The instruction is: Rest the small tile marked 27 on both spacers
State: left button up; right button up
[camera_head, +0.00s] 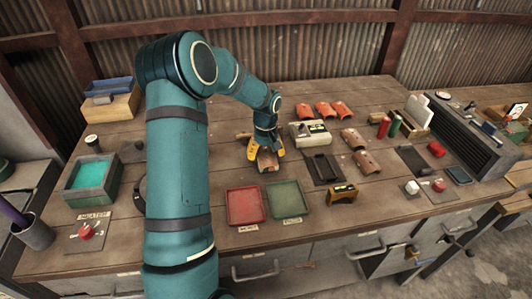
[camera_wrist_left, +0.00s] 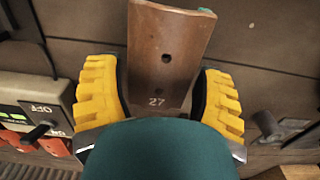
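My left gripper (camera_head: 266,153) points down over the table, left of the control box. Its yellow fingers stand on both sides of a small brown curved tile (camera_head: 267,161), and they appear to press on its edges. In the left wrist view the tile (camera_wrist_left: 165,60) carries the number 27 at its near end and has two dark holes. Whether its lower end touches the table is unclear. A dark plate (camera_head: 322,168) with raised dark bars, possibly the spacers, lies just right of the gripper. My right gripper is out of view.
A red tray (camera_head: 245,206) and a green tray (camera_head: 285,200) lie in front of the gripper. A control box (camera_head: 310,132) stands behind the dark plate, and a wooden block (camera_head: 342,194) in front. Other tiles (camera_head: 367,162) lie to the right and behind.

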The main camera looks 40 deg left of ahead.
pick_arm(q)
jog(key=shift+o, duration=1.4)
jog(key=shift+r, duration=0.15)
notch_tip(320, 180, up, 12)
